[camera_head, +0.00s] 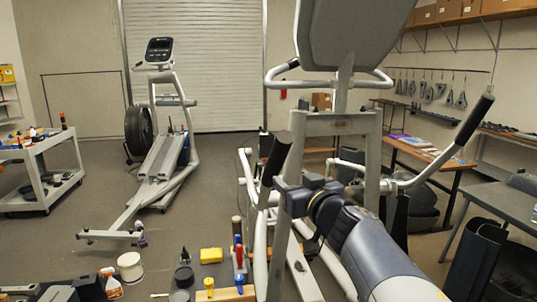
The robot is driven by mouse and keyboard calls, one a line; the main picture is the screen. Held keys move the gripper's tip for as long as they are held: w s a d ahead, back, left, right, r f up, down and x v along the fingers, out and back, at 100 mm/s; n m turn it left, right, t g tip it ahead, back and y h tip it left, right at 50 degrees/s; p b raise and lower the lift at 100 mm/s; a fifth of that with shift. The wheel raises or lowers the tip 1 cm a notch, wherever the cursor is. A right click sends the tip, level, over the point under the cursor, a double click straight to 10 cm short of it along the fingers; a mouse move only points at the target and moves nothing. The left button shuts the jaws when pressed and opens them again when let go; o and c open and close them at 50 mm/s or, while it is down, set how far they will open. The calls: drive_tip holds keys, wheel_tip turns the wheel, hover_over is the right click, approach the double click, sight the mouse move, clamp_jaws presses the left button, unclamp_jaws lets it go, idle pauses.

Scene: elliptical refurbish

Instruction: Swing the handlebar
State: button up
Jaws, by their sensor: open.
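An elliptical trainer (340,123) stands close in front of me, its grey console seen from behind. Its left handlebar has a black grip (276,158), and its right handlebar has a black grip (474,118) on a curved silver bar (425,177). My arm reaches in from the lower right. My gripper (283,187) is at the lower end of the left black grip, in front of the frame post. It is open. Its fingertips are small and dark here, so I cannot tell whether they touch the bar or surround it.
A second elliptical (165,150) and a white cart (45,175) stand farther left. A grey table (500,205) and dark bins are at right. Floor at centre left is clear.

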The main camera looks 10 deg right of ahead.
sight(278, 167)
drive_tip(key=w, duration=0.3)
drive_tip(key=w+a, duration=0.1)
drive_tip(key=w, duration=0.3)
drive_tip(key=w+a, duration=0.1)
drive_tip(key=w, duration=0.2)
drive_tip(key=shift+w+b, duration=0.25)
drive_tip(key=shift+b, duration=0.15)
clamp_jaws()
idle(0.4)
